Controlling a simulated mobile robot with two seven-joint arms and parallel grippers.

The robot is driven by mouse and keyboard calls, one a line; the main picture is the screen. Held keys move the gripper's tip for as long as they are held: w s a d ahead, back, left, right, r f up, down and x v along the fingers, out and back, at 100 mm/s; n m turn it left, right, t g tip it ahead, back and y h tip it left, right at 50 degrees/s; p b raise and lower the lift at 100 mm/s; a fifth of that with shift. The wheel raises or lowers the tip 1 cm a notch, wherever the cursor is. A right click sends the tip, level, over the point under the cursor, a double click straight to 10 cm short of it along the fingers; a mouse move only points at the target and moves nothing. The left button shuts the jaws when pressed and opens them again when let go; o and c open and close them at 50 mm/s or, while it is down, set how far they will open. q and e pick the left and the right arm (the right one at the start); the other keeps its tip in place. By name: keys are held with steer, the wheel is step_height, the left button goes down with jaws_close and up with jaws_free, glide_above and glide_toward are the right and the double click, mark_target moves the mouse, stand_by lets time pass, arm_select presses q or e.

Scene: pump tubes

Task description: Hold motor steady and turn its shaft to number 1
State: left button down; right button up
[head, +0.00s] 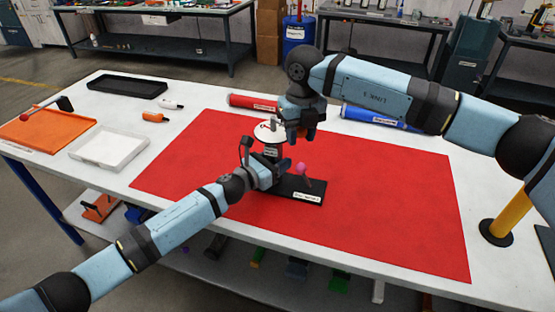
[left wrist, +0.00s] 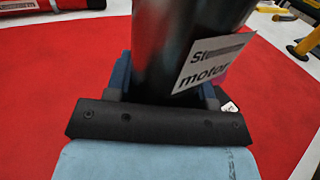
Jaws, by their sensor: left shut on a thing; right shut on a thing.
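The motor (head: 269,151) stands upright on a black base plate (head: 310,190) on the red mat. A white dial disc (head: 262,132) with a red mark is on its top; I cannot read its numbers. My left gripper (head: 272,172) is shut on the motor body low down. The left wrist view shows the dark cylinder (left wrist: 165,40) with a white "motor" label (left wrist: 212,62) between the fingers (left wrist: 165,95). My right gripper (head: 292,135) points down at the dial and is shut on the motor shaft (head: 275,124), which is mostly hidden.
A pink ball-topped lever (head: 301,168) stands on the base plate close by my left gripper. A red tube (head: 252,102) and a blue tube (head: 375,116) lie behind. White (head: 82,160), orange (head: 28,141) and black (head: 105,90) trays stand left. The mat's right side is clear.

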steer(key=shift+s+a+f+m, duration=0.2)
steer(key=shift+s+a+m, duration=0.15)
steer(key=shift+m, duration=0.35)
arm_select(q)
steer(key=shift+r, duration=0.1)
arm_select(e)
steer(key=shift+s+a+m, duration=0.35)
steer(key=shift+s+m, duration=0.05)
steer(key=shift+m, duration=0.4)
steer(key=shift+s+a+f+m, duration=0.1)
steer(key=shift+s+a+m, duration=0.2)
steer(key=shift+a+m, duration=0.35)
steer(key=shift+d+m, duration=0.1)
steer(key=shift+m, duration=0.15)
arm_select(q)
steer(key=shift+d+r, duration=0.1)
arm_select(e)
steer(key=shift+s+a+m, duration=0.2)
steer(key=shift+a+m, duration=0.25)
steer(key=shift+m, duration=0.25)
